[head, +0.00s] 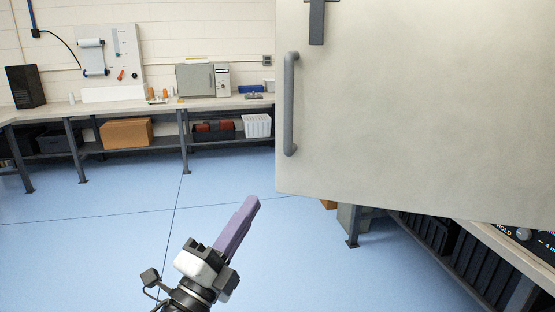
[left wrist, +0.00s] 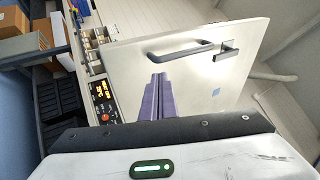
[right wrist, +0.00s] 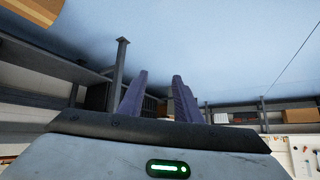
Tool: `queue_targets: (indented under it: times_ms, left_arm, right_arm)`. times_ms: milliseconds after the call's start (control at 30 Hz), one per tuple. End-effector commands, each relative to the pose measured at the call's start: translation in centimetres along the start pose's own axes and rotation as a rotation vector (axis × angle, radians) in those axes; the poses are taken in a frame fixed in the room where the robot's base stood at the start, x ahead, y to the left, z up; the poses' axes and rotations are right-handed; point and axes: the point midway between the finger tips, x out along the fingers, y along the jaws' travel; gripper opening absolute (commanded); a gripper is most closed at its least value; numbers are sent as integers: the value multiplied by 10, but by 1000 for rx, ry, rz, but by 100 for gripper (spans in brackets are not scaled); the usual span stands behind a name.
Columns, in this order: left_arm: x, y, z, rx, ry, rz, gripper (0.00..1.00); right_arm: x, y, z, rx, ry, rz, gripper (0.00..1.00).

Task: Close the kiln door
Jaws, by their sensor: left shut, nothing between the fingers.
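The kiln door (head: 420,110) is a large cream panel filling the upper right of the head view, standing out over the bench. It has a vertical grey bar handle (head: 290,104) near its left edge and a dark latch piece (head: 316,22) at the top. In the left wrist view the door (left wrist: 215,75) and its handle (left wrist: 180,50) lie beyond the fingers. My left gripper (head: 252,202) is shut and empty, below and left of the handle, with no visible contact. My right gripper (right wrist: 160,78) is open and empty, seen only in the right wrist view. The kiln's inside is hidden.
A bench (head: 515,248) with a control panel (head: 530,235) runs below the door at right. A back bench (head: 150,107) holds a grey box (head: 195,79) and tools, with a cardboard box (head: 127,132) beneath. The blue floor (head: 90,240) at left is clear.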

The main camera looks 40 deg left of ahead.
Motion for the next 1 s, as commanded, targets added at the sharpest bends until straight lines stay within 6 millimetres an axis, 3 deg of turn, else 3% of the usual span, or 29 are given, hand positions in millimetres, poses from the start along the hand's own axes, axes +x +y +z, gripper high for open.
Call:
queue_targets:
  times_ms: [33, 300, 500, 700, 1000]
  left_arm:
    - [13, -6, 0, 0, 1, -2, 0]
    - [72, -5, 0, -5, 1, -1, 0]
    - [105, -2, 0, -6, -1, 1, 0]
    - [120, 0, 0, -6, 0, 2, 0]
    - [122, 1, 0, -6, 0, 3, 0]
  right_arm:
    - [-7, 1, -8, 2, 2, 2, 31]
    - [-21, 9, -16, 14, -2, 18, 31]
    - [-28, 10, -18, 15, -8, 20, 31]
    - [-31, 9, -20, 15, -9, 19, 31]
    - [-32, 8, -19, 13, -13, 17, 31]
